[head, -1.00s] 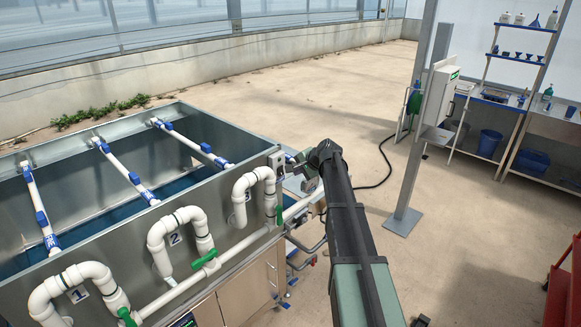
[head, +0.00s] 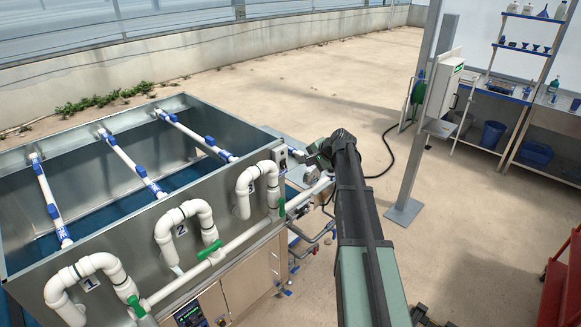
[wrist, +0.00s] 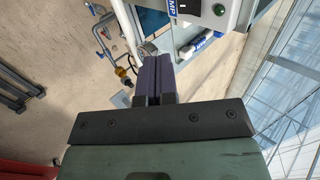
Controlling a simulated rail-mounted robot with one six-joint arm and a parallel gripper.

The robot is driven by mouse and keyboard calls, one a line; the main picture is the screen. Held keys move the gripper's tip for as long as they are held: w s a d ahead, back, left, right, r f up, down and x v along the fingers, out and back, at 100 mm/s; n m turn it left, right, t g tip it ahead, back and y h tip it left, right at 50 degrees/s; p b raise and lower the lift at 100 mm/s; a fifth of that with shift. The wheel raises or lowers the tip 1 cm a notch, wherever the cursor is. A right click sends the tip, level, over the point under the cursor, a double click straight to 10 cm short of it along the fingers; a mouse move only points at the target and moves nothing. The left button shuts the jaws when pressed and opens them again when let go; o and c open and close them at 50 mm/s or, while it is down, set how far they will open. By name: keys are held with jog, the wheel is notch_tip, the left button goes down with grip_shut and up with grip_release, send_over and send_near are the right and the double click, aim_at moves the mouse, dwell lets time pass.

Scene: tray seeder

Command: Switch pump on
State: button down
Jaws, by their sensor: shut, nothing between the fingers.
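The pump switch box (head: 281,158) is a small light box on the near right corner of the metal tank. In the wrist view the white box (wrist: 204,20) is at the top edge, partly cut off, with part of a dark label reading "MP" and a black switch with a green part (wrist: 219,10). My gripper (wrist: 152,62) is shut and empty, its purple fingers together. In the wrist view the fingertips are left of and below the switch, apart from it. In the head view my gripper (head: 310,160) is just right of the box, small and partly hidden by my wrist.
White pipes with green valve handles (head: 210,250) run along the tank's near side (head: 150,215). A metal post (head: 425,130) with a cabinet stands to the right, with a black hose on the floor. A red cart (head: 563,285) is at the right edge. Floor beyond the tank is open.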

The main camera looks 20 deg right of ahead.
aim_at(284, 164)
jog(key=b+x, duration=0.2)
jog(key=x, duration=0.2)
jog(key=w+r+b+x, duration=0.1)
jog(key=b+x, duration=0.2)
jog(key=x, duration=0.1)
jog(key=w+r+b+x, duration=0.1)
jog(key=b+x, duration=0.1)
jog(key=x, duration=0.3)
jog(key=shift+s+a+b, duration=0.1)
jog(key=shift+a+b, duration=0.25)
jog(key=shift+a, duration=0.1)
